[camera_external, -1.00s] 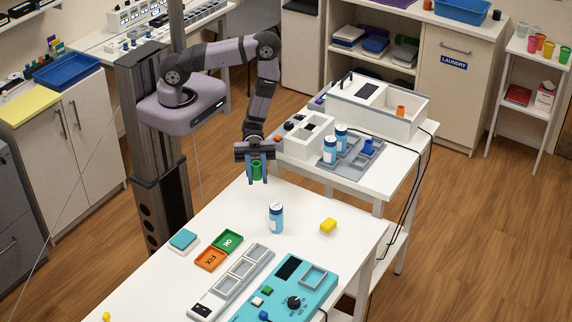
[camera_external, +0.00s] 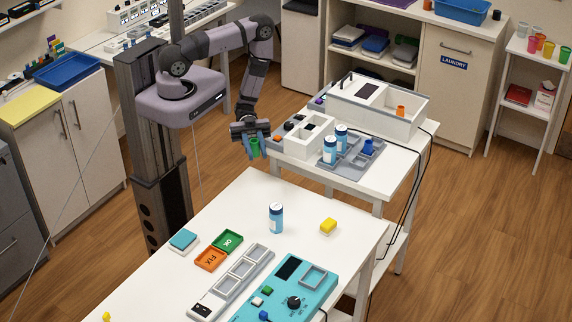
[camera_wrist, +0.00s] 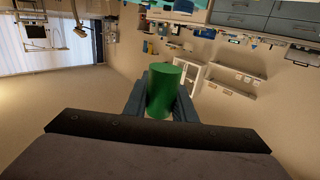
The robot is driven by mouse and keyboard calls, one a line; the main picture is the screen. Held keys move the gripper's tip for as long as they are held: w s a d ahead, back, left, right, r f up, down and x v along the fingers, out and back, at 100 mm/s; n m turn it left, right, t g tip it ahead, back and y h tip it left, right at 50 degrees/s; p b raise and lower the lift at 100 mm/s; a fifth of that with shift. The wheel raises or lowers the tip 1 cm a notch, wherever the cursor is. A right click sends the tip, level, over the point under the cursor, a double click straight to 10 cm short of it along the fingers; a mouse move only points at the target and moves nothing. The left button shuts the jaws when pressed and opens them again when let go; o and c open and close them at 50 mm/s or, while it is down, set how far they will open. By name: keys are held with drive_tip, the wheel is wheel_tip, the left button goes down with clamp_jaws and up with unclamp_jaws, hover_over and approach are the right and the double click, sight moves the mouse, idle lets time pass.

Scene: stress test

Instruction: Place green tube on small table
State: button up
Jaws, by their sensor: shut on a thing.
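My gripper (camera_external: 253,152) is shut on the green tube (camera_external: 254,147) and holds it in the air, by the back corner of the white front table (camera_external: 262,190) and left of the smaller white table (camera_external: 381,194) behind it. In the wrist view the green tube (camera_wrist: 163,92) sits between the two fingers (camera_wrist: 160,100) of my gripper. A narrow white shelf table (camera_external: 517,44) with several cups also stands at the far right. I cannot tell which of these is the small table.
The smaller white table behind holds a white machine (camera_external: 415,122), a grey tray (camera_external: 352,161) and blue-and-white bottles (camera_external: 330,150).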

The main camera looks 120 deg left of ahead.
sight(253, 139)
drive_tip(key=shift+n+t+y, duration=0.5)
drive_tip(key=shift+t+y, duration=0.1)
drive_tip(key=s+a+p, duration=0.1)
drive_tip(key=s+a+r, duration=0.1)
drive_tip(key=s+a, duration=0.1)
drive_tip(key=shift+s+r+p, duration=0.2)
drive_tip(key=shift+s+p, duration=0.05)
drive_tip(key=shift+p, duration=0.1)
drive_tip(key=shift+s+a+n+y+p, duration=0.4)
drive_tip(key=shift+s+a, duration=0.1)
drive_tip(key=shift+s, duration=0.2)
wheel_tip(253, 139, down, 13)
drive_tip(key=b, duration=1.1)
wheel_tip(253, 139, down, 5)
drive_tip(key=b, duration=0.4)
drive_tip(key=shift+r, duration=0.15)
